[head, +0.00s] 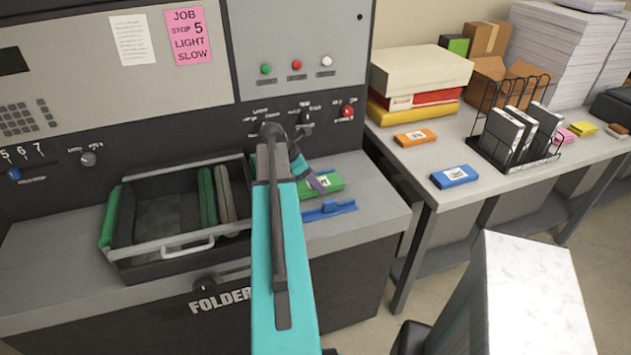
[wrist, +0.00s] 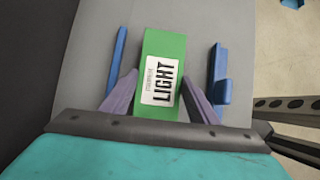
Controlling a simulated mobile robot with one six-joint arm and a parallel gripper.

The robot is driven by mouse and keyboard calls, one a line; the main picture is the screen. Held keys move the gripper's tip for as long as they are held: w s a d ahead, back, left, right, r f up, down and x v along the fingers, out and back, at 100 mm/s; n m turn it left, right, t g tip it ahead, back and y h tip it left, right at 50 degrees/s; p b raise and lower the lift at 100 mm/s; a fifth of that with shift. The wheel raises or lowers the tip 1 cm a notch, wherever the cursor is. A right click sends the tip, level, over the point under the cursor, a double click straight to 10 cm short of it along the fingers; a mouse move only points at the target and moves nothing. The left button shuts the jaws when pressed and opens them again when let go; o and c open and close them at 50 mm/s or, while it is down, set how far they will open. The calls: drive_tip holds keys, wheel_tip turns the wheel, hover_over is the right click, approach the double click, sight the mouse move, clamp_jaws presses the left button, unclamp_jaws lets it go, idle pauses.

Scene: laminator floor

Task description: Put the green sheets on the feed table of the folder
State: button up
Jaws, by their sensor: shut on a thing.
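The green sheets (wrist: 165,45) are a flat green pack with a white label reading LIGHT, seen in the wrist view. They also show in the head view (head: 331,181), partly hidden by my arm. My gripper (wrist: 160,76) has its purple fingers closed on the pack's two long sides. The pack is over the grey feed table (head: 378,207) of the folder (head: 220,301), between two blue side guides (wrist: 217,82). One blue guide shows in the head view (head: 328,210). I cannot tell whether the pack touches the table.
A black tray with a metal handle (head: 187,245) sits left of my arm. The side table (head: 425,205) at right holds an orange pack (head: 415,137), a blue pack (head: 455,176), a wire rack (head: 481,149), boxes and paper stacks.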

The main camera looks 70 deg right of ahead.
drive_tip(key=shift+f, duration=0.5)
drive_tip(key=shift+f, duration=0.15)
drive_tip(key=o, duration=1.2)
drive_tip(key=shift+b+v, duration=1.25)
drive_tip(key=shift+v, duration=4.9)
drive_tip(key=shift+s+d, duration=0.1)
drive_tip(key=shift+s, duration=0.1)
